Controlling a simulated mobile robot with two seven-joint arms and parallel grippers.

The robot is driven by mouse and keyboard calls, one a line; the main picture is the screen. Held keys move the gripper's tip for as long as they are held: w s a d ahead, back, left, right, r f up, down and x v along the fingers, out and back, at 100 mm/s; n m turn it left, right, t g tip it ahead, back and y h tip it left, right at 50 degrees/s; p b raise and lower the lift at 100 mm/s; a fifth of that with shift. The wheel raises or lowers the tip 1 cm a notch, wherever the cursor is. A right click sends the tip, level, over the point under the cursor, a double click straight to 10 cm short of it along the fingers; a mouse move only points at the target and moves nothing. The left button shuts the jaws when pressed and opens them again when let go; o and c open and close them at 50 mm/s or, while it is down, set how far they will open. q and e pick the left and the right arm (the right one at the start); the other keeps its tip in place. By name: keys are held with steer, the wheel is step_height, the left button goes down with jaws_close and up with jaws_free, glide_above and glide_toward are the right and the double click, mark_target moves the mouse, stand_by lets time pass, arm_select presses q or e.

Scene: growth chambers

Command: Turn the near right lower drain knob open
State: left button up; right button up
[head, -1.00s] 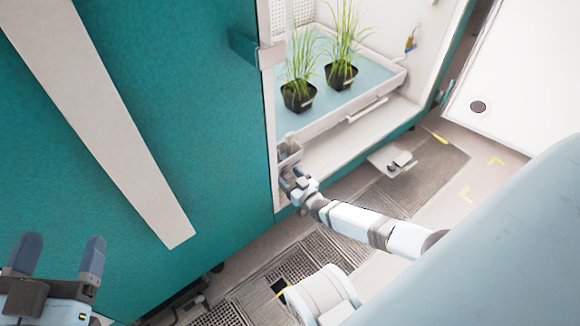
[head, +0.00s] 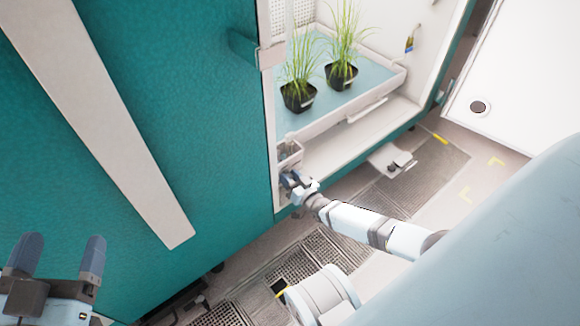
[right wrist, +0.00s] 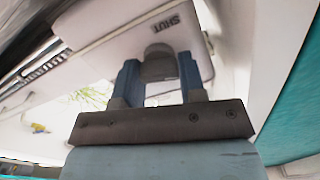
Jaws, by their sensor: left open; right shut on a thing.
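The drain knob (right wrist: 158,66) is a grey rounded piece on a white panel in the right wrist view. The word SHUT (right wrist: 167,25) is printed beside it. My right gripper (right wrist: 160,75) has its two blue fingers on either side of the knob, shut on it. In the head view my right gripper (head: 288,180) is at the lower left corner of the open chamber, and it hides the knob there. My left gripper (head: 62,245) is open and empty at the lower left, in front of the teal door.
The open chamber holds a tray (head: 345,108) with two potted grass plants (head: 299,96) (head: 341,74). The teal door (head: 200,120) fills the left. Floor grates (head: 425,175) lie below the chamber.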

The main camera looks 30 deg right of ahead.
steer(key=m, duration=0.4)
steer(key=shift+m, duration=0.3)
steer(key=m, duration=0.2)
steer(key=shift+d+f+m, duration=0.1)
steer(key=shift+m, duration=0.2)
steer(key=m, duration=0.5)
steer(key=shift+f+m, duration=0.1)
steer(key=shift+m, duration=1.2)
steer(key=o, duration=0.9)
